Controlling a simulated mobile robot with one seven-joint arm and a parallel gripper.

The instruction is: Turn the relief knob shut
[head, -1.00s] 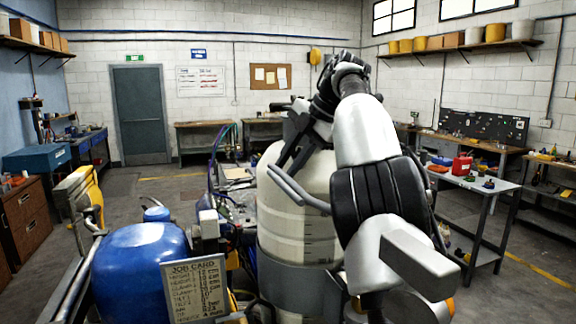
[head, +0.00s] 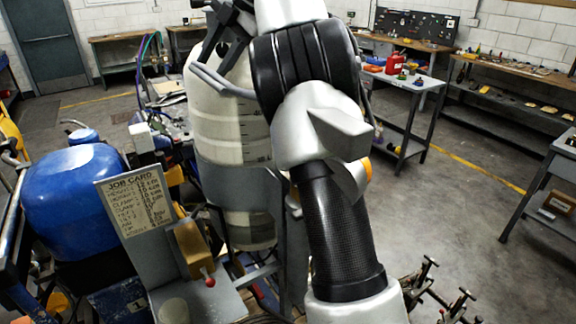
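The line striper stands in front of me, with a blue rounded tank (head: 75,190) at the left and a tall translucent white tank (head: 228,125) in the middle. My arm crosses the middle and right of the head view and covers part of the machine. My gripper is outside the picture, beyond the top edge. I cannot make out the relief knob for certain. A small red ball-topped lever (head: 209,281) sits by a brass-coloured block (head: 192,248) low in the view, below the job card.
A job card (head: 136,200) stands upright on the machine. A grey cart (head: 410,90) with a red can (head: 396,63) stands at the right, and workbenches line the far walls. Metal fittings (head: 440,295) show at the bottom right. The floor (head: 470,210) at the right is clear.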

